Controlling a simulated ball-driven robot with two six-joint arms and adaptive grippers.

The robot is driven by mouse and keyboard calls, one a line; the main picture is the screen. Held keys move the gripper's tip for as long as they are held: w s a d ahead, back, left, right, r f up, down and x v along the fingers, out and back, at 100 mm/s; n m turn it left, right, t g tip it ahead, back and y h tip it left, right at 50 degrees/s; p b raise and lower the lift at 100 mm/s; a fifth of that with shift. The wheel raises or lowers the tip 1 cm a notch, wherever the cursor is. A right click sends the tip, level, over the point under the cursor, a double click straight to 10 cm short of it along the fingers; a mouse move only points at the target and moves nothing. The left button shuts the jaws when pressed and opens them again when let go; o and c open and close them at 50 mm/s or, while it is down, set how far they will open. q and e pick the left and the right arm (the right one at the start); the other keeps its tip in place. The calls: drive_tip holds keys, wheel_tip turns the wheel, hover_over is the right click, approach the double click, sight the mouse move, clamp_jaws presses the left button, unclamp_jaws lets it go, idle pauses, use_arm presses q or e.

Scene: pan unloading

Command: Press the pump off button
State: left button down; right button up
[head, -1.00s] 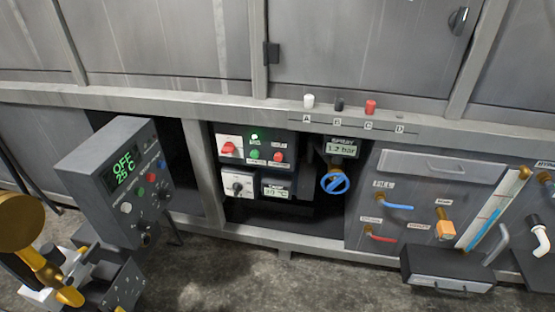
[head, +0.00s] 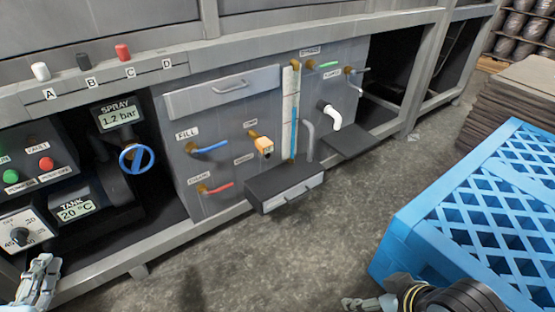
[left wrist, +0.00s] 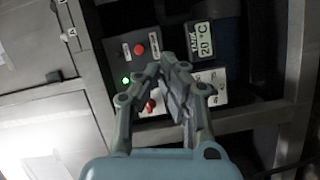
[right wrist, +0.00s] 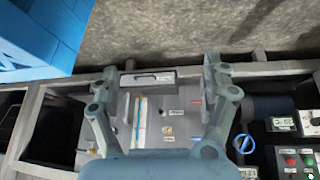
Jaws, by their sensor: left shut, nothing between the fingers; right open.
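The pump off button is the red round button (head: 46,163) on the dark control panel at the left of the head view, right of a green button (head: 10,176). In the left wrist view the red button (left wrist: 139,49) shows just left of the fingertips. My left gripper (head: 38,275) is shut and empty, low at the left edge of the head view, in front of the panel. In the left wrist view its fingertips (left wrist: 172,66) overlap the panel; contact is not visible. My right gripper (right wrist: 158,85) is open and empty; it shows partly at the bottom of the head view (head: 368,303).
A blue valve wheel (head: 137,158) and spray display (head: 117,116) sit right of the panel. A red main switch (left wrist: 150,105) is partly behind the left fingers. A drawer box (head: 285,188) juts from the machine. A blue crate (head: 400,235) stands right; the floor between is clear.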

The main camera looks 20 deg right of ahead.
use_arm(q)
drive_tip(key=w+d+r+m+t+h+b, duration=0.1)
drive_tip(key=w+r+t+h+b, duration=0.3)
drive_tip(key=w+b, duration=0.6)
drive_tip(key=shift+w+d+r+m+b, duration=0.25)
drive_tip(key=shift+d+r+m+b, duration=0.2)
drive_tip(key=shift+b, duration=0.25)
use_arm(e)
drive_tip(key=shift+s+a+f+t+y, duration=0.3)
drive_tip(key=shift+s+a+f, duration=0.45)
drive_tip(key=shift+s+a, duration=0.15)
use_arm(q)
drive_tip(key=b, duration=0.4)
approach(47, 164)
drive_tip(key=w+d+r, duration=0.2)
drive_tip(key=w+d, duration=0.2)
drive_tip(key=shift+w+r, duration=0.25)
drive_tip(key=shift+w, duration=0.05)
use_arm(e)
drive_tip(key=shift+s+a+f+t, duration=0.1)
drive_tip(key=shift+s+f+t, duration=0.1)
drive_tip(key=shift+f+t, duration=0.55)
drive_tip(key=shift+s+a+f+t, duration=0.1)
drive_tip(key=shift+s+f+t, duration=0.1)
drive_tip(key=shift+f+t, duration=0.5)
drive_tip(key=shift+s+a+f+t, duration=0.15)
drive_tip(key=shift+f+t, duration=0.3)
drive_tip(key=shift+t, duration=0.6)
